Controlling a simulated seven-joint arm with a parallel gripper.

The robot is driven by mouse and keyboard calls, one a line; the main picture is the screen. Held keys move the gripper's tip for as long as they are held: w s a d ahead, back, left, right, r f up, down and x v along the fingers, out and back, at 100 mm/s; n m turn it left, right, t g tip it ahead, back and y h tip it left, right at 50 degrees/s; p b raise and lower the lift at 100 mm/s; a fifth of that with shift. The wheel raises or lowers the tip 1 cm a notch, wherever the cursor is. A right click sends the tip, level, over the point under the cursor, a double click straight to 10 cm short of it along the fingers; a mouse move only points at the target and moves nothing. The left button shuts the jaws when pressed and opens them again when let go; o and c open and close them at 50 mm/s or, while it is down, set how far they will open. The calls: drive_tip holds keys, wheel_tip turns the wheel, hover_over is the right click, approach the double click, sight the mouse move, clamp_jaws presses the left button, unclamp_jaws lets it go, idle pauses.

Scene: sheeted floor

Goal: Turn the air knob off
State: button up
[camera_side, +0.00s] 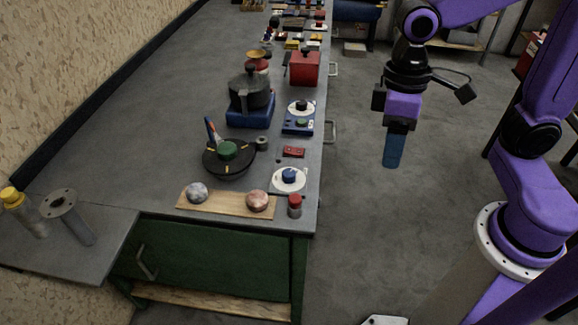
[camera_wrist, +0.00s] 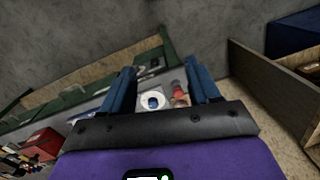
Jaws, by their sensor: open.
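A blue knob (camera_side: 289,175) sits on a white round dial (camera_side: 280,186) near the front right corner of the long grey counter. The same knob shows between my fingers in the wrist view (camera_wrist: 154,103). A second white dial (camera_side: 298,106) with a dark knob is on a blue panel (camera_side: 290,126) farther back, with a green knob (camera_side: 301,123) beside it. I cannot read which one is the air knob. My gripper (camera_side: 392,160) hangs over the floor, right of the counter and apart from every knob. Its blue fingers (camera_wrist: 160,68) are open and empty.
A red-capped jar (camera_side: 295,207) stands close to the front dial. A wooden board (camera_side: 226,203) with two round stones, a black pan (camera_side: 212,165), a dark pot (camera_side: 250,95) and a red box (camera_side: 305,68) are nearby.

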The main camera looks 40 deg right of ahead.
drive_tip(key=w+a+m+g, duration=0.2)
drive_tip(key=w+a+m, duration=0.2)
drive_tip(key=w+m, duration=0.75)
drive_tip(key=m+y, duration=0.3)
approach(289, 173)
drive_tip(key=shift+n+g, duration=0.25)
drive_tip(key=shift+g, duration=0.05)
drive_tip(key=x, duration=0.8)
drive_tip(key=shift+w+f, duration=0.25)
drive_tip(key=shift+f, duration=0.05)
drive_tip(key=shift+a+h, duration=0.1)
drive_tip(key=shift+h, duration=0.2)
drive_tip(key=c, duration=1)
